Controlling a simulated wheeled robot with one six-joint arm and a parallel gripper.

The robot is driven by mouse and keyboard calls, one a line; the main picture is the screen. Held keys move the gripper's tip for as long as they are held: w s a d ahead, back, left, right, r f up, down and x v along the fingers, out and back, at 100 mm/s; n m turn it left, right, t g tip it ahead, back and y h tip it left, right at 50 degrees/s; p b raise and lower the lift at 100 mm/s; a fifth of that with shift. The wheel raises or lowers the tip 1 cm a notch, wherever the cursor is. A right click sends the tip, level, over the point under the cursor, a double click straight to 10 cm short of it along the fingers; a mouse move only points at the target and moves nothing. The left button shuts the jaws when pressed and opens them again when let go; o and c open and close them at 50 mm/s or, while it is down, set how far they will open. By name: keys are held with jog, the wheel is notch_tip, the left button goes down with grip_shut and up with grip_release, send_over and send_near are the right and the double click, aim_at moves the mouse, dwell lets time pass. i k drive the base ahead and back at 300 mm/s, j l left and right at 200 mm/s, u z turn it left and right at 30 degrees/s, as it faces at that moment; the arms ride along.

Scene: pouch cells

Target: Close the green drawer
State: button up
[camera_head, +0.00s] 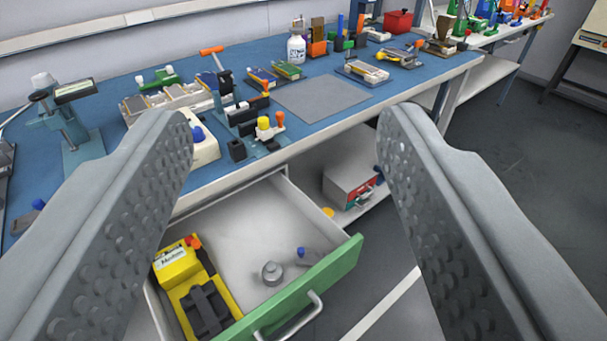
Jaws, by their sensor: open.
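The green drawer (340,262) stands pulled out below the blue-topped workbench. It has a green front and a silver bar handle (297,318) near the bottom of the view. Inside it lie a yellow device (180,268) with black parts, a small grey cylindrical piece (271,273) and a small blue-tipped item (303,253). My gripper (285,135) is open and empty, its two grey studded fingers wide apart at left and right. The drawer shows between and beyond the fingers; neither finger visibly touches it. The left finger hides part of the drawer's left side.
The blue bench top (240,65) holds tools, a grey mat (322,97), a white bottle (297,45) and several small fixtures. A grey box (350,178) with a red front sits on the shelf below. Open dark floor (530,190) lies to the right.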

aim_at(267, 221)
jog(key=k+l+u, duration=0.1)
jog(key=k, duration=0.4)
jog(key=k+l+u, duration=0.1)
jog(key=k, duration=0.35)
